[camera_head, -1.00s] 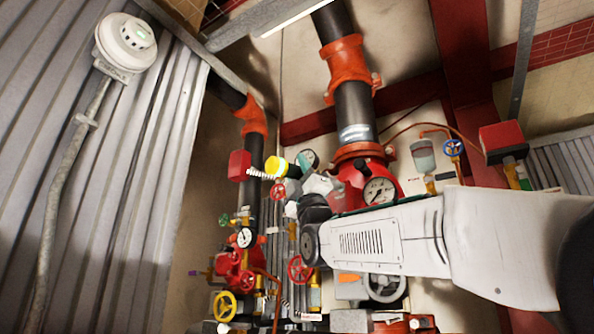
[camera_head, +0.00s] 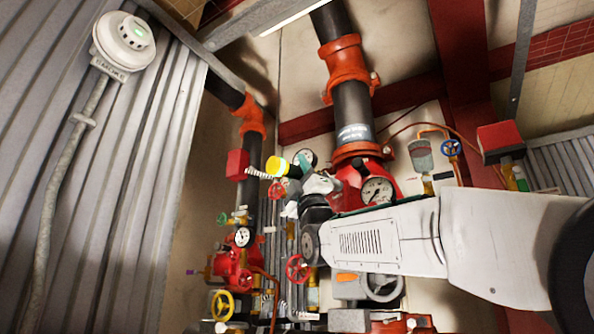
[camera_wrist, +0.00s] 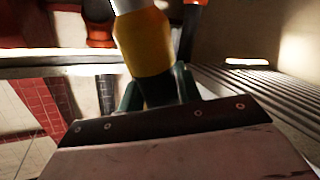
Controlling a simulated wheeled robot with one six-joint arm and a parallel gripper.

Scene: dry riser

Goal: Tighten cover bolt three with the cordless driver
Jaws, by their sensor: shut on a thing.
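My gripper (camera_head: 301,172) is shut on a yellow and black tool, which I take for the cordless driver (camera_head: 278,166). My wrist and arm hide part of the valve. I cannot make out cover bolt three or its cover, nor whether the driver touches anything.
A red box (camera_head: 237,164) is left of the driver, close to it in the picture. A gauge (camera_head: 377,190), a red handwheel (camera_head: 298,268), a yellow handwheel (camera_head: 222,305) and pipes crowd the space around my arm. Corrugated wall (camera_head: 90,200) stands at left.

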